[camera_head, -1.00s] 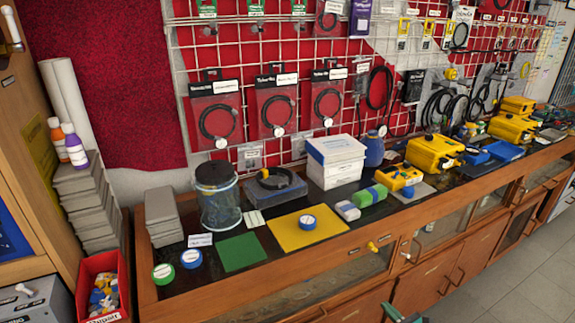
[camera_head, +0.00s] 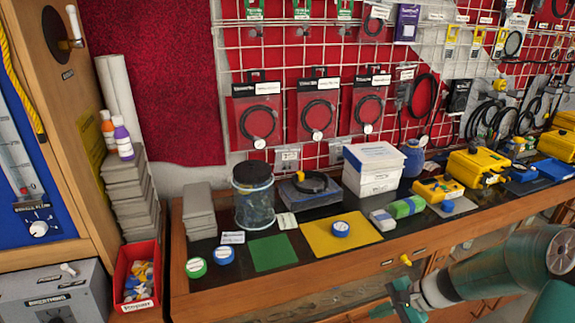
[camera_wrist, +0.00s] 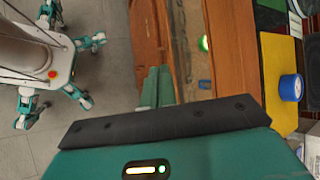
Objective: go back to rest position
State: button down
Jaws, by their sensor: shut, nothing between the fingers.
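My gripper (camera_head: 400,298) is at the lower right in the head view, in front of the bench's front edge and apart from everything on it. It is shut and empty. In the wrist view its two green fingers (camera_wrist: 155,88) lie side by side, over the gap between the floor and the wooden bench front. My arm comes in from the right edge of the head view. My own legs and body show at the left of the wrist view.
The bench top (camera_head: 290,280) carries a yellow mat (camera_head: 325,243) with a blue roll (camera_head: 340,229), a green mat (camera_head: 271,252) and yellow cases (camera_head: 478,166). A red bin (camera_head: 118,285) stands at the left. Grey floor (camera_wrist: 100,135) lies open beside the bench.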

jog(key=s+a+r+n+t+h, duration=0.1)
jog(key=s+a+r+n+h, duration=0.2)
jog(key=s+r+n, duration=0.3)
jog(key=s+a+r+n+t+h, duration=0.2)
jog(key=s+a+r+n+h, duration=0.2)
jog(key=s+r, duration=0.5)
notch_tip(320, 180, up, 8)
jog(key=shift+s+n+h, duration=0.35)
jog(key=shift+n+h, duration=0.25)
jog(key=shift+n, duration=0.3)
jog(key=shift+a, duration=0.1)
